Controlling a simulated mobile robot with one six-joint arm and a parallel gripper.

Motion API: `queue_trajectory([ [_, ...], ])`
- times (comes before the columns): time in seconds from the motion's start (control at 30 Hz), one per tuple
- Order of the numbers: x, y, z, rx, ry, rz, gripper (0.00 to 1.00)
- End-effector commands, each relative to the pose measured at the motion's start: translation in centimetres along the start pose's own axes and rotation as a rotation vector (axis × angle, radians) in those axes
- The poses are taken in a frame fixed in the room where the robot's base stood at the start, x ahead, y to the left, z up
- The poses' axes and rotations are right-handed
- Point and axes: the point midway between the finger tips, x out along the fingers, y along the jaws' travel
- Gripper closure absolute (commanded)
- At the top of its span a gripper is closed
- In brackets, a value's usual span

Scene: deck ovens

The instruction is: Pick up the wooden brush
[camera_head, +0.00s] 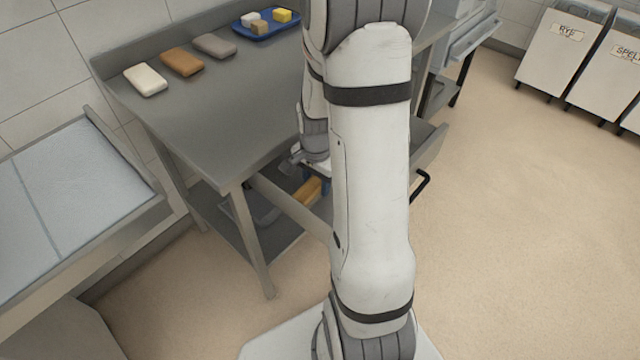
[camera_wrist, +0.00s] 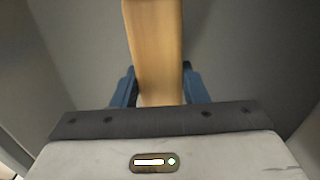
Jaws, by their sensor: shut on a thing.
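The wooden brush (camera_wrist: 155,45) shows in the wrist view as a light wooden bar running up from between the two blue fingers. My gripper (camera_wrist: 158,88) is shut on it, with one finger at each side of the wood. In the head view a small part of the wooden brush (camera_head: 308,191) shows beside my arm, inside the open drawer (camera_head: 290,203) under the steel table. My arm hides most of the gripper and the drawer there. I cannot tell whether the brush touches the drawer floor.
The steel table (camera_head: 205,125) carries a cream block (camera_head: 145,80), a brown block (camera_head: 182,62), a grey block (camera_head: 214,46) and a blue tray (camera_head: 262,33) with small pieces. The drawer's black handle (camera_head: 421,187) sticks out right. White bins (camera_head: 562,50) stand far right. The floor at right is clear.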

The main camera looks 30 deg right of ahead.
Motion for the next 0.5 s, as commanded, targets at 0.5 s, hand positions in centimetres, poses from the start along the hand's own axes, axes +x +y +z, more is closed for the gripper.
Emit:
queue_trajectory([
  [0.5,-6.4,-0.1,-0.1,-0.001,0.004,-0.005,0.86],
])
